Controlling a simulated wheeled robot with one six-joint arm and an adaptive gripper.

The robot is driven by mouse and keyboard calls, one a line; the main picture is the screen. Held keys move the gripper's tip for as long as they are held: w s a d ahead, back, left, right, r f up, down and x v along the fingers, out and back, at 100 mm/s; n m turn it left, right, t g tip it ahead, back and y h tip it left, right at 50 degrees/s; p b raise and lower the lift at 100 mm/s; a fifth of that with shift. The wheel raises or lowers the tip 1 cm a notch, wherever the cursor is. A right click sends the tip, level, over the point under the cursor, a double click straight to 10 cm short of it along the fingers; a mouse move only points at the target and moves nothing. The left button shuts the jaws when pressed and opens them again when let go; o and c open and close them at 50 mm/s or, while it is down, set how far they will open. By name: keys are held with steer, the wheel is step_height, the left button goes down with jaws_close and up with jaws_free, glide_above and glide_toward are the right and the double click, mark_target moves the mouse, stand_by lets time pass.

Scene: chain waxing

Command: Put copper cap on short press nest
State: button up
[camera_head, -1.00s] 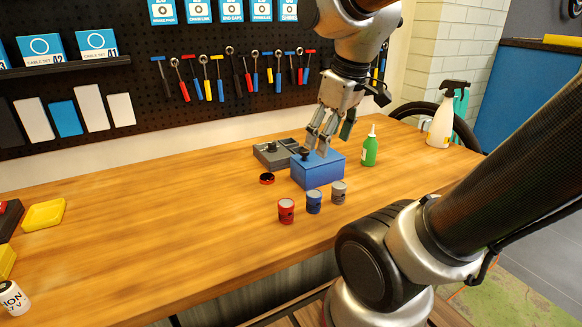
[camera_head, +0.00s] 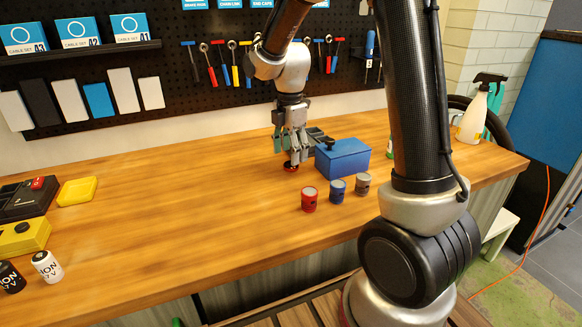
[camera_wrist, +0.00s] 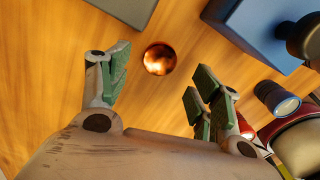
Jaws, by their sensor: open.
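A round, shiny copper cap (camera_wrist: 159,59) lies on the wooden bench between and ahead of my fingers in the wrist view. In the head view a small dark-red round piece (camera_head: 291,168), apparently the same cap, sits at my fingertips and is partly covered. My gripper (camera_head: 292,158) points down over it with the fingers apart; in the wrist view the gripper (camera_wrist: 160,78) is open and empty. A grey fixture shows at the top edge of the wrist view (camera_wrist: 128,8). It is mostly hidden behind my gripper in the head view. I cannot tell which part is the short press nest.
A blue box (camera_head: 343,158) with a black knob stands right of my gripper. A yellow tray (camera_head: 77,191) lies far left. The bench between is clear.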

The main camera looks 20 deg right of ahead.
step_height(320, 180, down, 4)
steer(key=shift+w+r, duration=0.1)
steer(key=shift+r, duration=0.15)
steer(key=shift+c, duration=0.5)
steer(key=c, duration=1.2)
steer(key=shift+o, duration=0.2)
steer(key=shift+r, duration=0.1)
